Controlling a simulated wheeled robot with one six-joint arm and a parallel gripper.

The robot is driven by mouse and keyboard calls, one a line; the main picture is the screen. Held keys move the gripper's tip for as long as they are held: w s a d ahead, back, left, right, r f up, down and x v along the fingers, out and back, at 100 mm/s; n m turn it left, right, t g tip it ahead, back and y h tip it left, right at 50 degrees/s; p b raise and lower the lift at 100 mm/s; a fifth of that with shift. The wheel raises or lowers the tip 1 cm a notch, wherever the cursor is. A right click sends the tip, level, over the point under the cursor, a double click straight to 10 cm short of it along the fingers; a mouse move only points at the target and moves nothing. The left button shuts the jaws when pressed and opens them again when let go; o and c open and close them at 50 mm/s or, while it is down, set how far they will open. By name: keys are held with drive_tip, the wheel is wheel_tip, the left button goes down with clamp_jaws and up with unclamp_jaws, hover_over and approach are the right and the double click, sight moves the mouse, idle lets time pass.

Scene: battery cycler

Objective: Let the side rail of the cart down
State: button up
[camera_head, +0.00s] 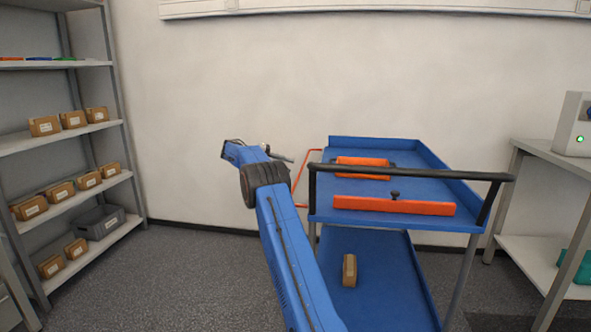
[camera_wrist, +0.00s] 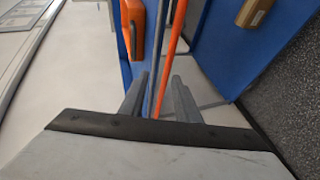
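The blue cart (camera_head: 384,272) stands at the centre right, with a blue top tray (camera_head: 345,199) and a lower shelf. Its side rail (camera_head: 307,163) is a thin orange frame on the tray's left side. My gripper (camera_head: 288,158) is at the left of the cart, close to the rail's upper bar. In the wrist view the orange rail bar (camera_wrist: 172,55) runs through the gap between the fingers of my gripper (camera_wrist: 160,82). The fingers stand apart, with room on both sides of the bar. I cannot tell whether the bar is between the fingertips or just beyond them.
A black handle (camera_head: 410,173) crosses the cart's near end. Orange items (camera_head: 393,206) lie on the top tray, and a cardboard box (camera_head: 349,270) is on the lower shelf. A shelf rack (camera_head: 127,170) stands left, a bench (camera_head: 545,150) right. The floor left of the cart is clear.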

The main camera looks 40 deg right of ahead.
drive_tip(key=v, duration=0.9)
drive_tip(key=shift+a, duration=0.3)
drive_tip(key=shift+w+r, duration=0.1)
drive_tip(key=shift+w, duration=0.05)
